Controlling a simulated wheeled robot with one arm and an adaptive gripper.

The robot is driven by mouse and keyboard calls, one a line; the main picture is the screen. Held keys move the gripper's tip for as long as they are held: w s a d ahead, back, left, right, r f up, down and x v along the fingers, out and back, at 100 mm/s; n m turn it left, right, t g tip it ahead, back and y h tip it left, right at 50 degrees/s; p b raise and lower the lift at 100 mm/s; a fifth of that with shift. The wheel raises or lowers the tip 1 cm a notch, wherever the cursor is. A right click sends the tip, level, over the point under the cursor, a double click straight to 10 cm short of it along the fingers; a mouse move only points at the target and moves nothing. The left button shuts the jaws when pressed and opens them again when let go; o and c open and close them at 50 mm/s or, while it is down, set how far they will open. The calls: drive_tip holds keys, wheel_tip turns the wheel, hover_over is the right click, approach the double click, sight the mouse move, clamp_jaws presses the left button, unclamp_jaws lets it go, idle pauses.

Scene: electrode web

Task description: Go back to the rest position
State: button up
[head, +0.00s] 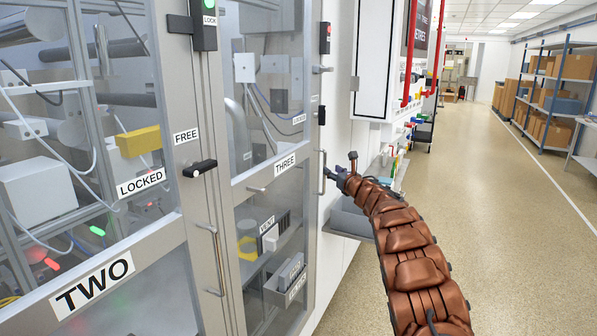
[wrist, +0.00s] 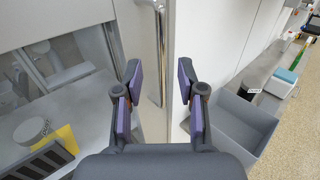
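My gripper (head: 341,176) is at the end of my brown arm, beside the vertical handle (head: 323,172) at the right edge of the door marked THREE (head: 285,164). In the wrist view my gripper (wrist: 159,82) is open, with purple pads apart and nothing held. The handle (wrist: 160,60) shows in the gap between the fingers, seemingly ahead of the tips; I cannot tell how far. Door THREE looks closed. The door marked TWO (head: 92,284) is at the left, with LOCKED and FREE labels.
A grey bin (wrist: 232,118) is close to the right of my gripper. Red pipes (head: 410,55) and a white cabinet (head: 374,60) are above and beyond it. The aisle floor (head: 500,230) at the right is clear, with shelves of boxes (head: 555,90) along the far side.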

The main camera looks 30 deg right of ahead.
drive_tip(key=shift+r, duration=0.1)
drive_tip(key=s+a+r+m+g+h+p, duration=0.1)
drive_tip(key=s+a+r+m+g+h, duration=0.35)
drive_tip(key=m, duration=0.85)
drive_tip(key=s+a+r+m+g+h, duration=0.1)
drive_tip(key=s+a+m+g, duration=0.25)
drive_tip(key=s, duration=0.25)
drive_tip(key=s+a+r+m+g+h, duration=0.1)
drive_tip(key=s+a+m+g, duration=0.15)
drive_tip(key=s+m, duration=0.3)
drive_tip(key=s+a+f+m+g+y+p, duration=0.1)
drive_tip(key=s+a+f+m+g+y, duration=0.2)
drive_tip(key=s+a, duration=1)
drive_tip(key=s+a+f+m+g+y+p, duration=0.1)
drive_tip(key=s+a+f+m+g+y, duration=0.2)
drive_tip(key=s+a, duration=1)
drive_tip(key=s+a+f+m+g+y, duration=0.3)
drive_tip(key=s+a+f+m, duration=0.3)
drive_tip(key=s+a, duration=0.7)
drive_tip(key=s+f, duration=0.2)
drive_tip(key=s, duration=0.2)
drive_tip(key=shift+s+a+f+p, duration=0.15)
drive_tip(key=shift+s+f+p, duration=0.1)
drive_tip(key=shift+f+p, duration=0.15)
drive_tip(key=shift+o, duration=0.2)
